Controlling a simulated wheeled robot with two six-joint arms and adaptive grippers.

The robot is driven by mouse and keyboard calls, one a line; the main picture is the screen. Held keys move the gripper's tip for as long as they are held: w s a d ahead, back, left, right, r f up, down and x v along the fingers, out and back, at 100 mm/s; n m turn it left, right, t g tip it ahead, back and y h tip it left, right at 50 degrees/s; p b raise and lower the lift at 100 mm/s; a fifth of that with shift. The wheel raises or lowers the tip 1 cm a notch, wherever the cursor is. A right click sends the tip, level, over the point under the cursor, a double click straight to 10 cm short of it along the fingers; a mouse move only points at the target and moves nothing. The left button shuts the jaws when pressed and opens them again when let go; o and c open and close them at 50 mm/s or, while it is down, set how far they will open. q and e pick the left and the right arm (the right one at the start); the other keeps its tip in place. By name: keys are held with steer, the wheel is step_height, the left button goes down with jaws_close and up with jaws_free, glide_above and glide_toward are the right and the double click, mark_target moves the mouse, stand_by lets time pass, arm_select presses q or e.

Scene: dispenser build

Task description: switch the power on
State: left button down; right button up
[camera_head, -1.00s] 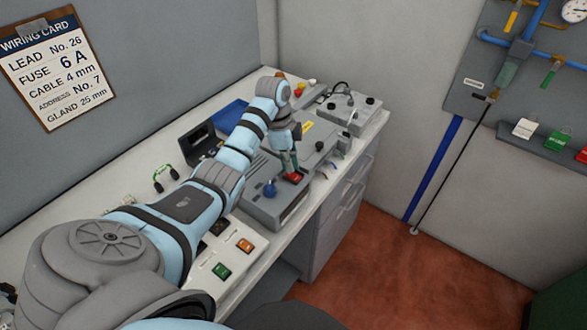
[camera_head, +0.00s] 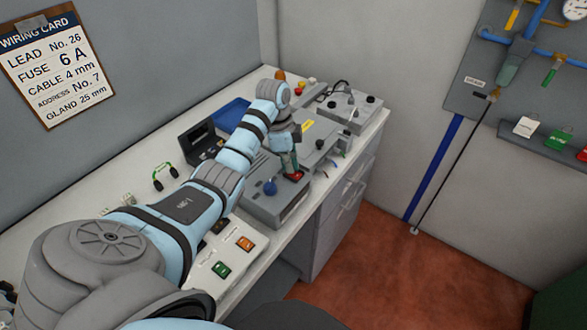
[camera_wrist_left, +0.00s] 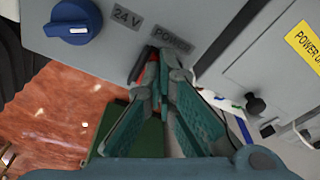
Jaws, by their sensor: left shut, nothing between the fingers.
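A grey power unit (camera_head: 262,208) stands near the front edge of the bench. It carries a blue knob (camera_head: 270,187), which shows in the left wrist view (camera_wrist_left: 73,22) beside a 24 V label. A red power switch (camera_head: 294,175) sits on the same unit, under the POWER label (camera_wrist_left: 171,39); its red edge (camera_wrist_left: 150,72) is mostly hidden behind the fingers. My left gripper (camera_head: 291,168) is shut and empty, with its fingertips (camera_wrist_left: 164,62) at the red switch. I cannot tell whether they touch it or which way it is set. My right gripper is not in view.
A grey box with a yellow label (camera_head: 307,127) stands behind the unit. A white panel with green and orange switches (camera_head: 222,262) lies nearer, beside my left arm. A black case (camera_head: 200,142) and a blue tray (camera_head: 231,115) lie toward the wall.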

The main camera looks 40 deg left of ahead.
arm_select(q)
steer(key=shift+s+f, duration=0.1)
step_height(320, 180, up, 3)
steer(key=p, duration=0.3)
steer(key=shift+r+p, duration=0.3)
steer(key=shift+r, duration=1.7)
step_height(320, 180, down, 3)
steer(key=shift+r, duration=0.15)
step_height(320, 180, down, 4)
steer(key=b, duration=0.3)
steer(key=shift+b, duration=0.3)
steer(key=shift+s+d+r, duration=0.1)
steer(key=shift+d+r, duration=0.05)
